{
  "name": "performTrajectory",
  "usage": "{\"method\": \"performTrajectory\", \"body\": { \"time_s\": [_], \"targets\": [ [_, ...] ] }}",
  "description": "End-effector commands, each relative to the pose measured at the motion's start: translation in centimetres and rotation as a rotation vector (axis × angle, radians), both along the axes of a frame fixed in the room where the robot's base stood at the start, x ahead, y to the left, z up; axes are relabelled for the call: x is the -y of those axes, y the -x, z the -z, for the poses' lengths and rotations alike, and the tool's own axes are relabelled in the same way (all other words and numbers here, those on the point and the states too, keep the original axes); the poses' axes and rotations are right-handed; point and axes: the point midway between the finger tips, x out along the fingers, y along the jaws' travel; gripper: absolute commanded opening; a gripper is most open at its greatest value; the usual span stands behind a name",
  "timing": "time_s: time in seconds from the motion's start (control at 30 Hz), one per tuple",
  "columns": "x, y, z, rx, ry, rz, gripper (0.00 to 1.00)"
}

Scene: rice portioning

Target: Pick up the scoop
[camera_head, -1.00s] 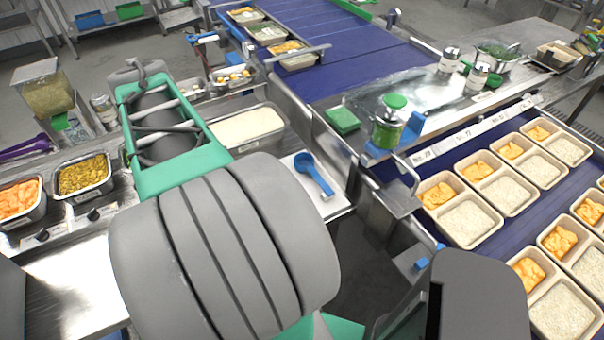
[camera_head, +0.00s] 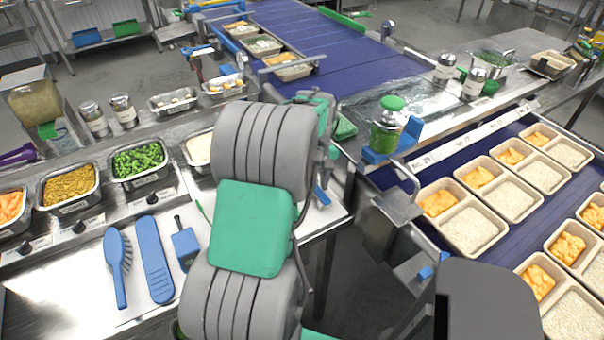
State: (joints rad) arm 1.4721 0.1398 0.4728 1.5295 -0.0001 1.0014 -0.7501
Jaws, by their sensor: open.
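The blue scoop (camera_head: 322,196) is mostly hidden behind my arm; only a small blue part shows at the right end of the counter. My gripper (camera_head: 328,172) is largely hidden behind my grey and green arm links. A sliver of the wrist end shows just above the visible blue part. I cannot see whether the fingers touch the scoop.
A pan of rice (camera_head: 199,148) is partly covered by my arm. A blue brush (camera_head: 118,265), a long blue tool (camera_head: 155,262) and a blue scraper (camera_head: 185,245) lie on the left counter. A green-lidded jar (camera_head: 388,130) stands right of my arm.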

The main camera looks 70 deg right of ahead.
Motion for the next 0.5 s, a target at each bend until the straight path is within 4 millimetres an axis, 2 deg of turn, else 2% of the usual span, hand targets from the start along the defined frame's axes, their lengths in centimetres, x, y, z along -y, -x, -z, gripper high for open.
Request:
{"method": "performTrajectory", "body": {
  "time_s": [0.2,0.5],
  "targets": [
    [0.03,-0.04,0.19,0.001,0.002,0.000,0.45],
    [0.04,-0.04,0.16,0.001,0.002,0.000,0.22]
  ]
}}
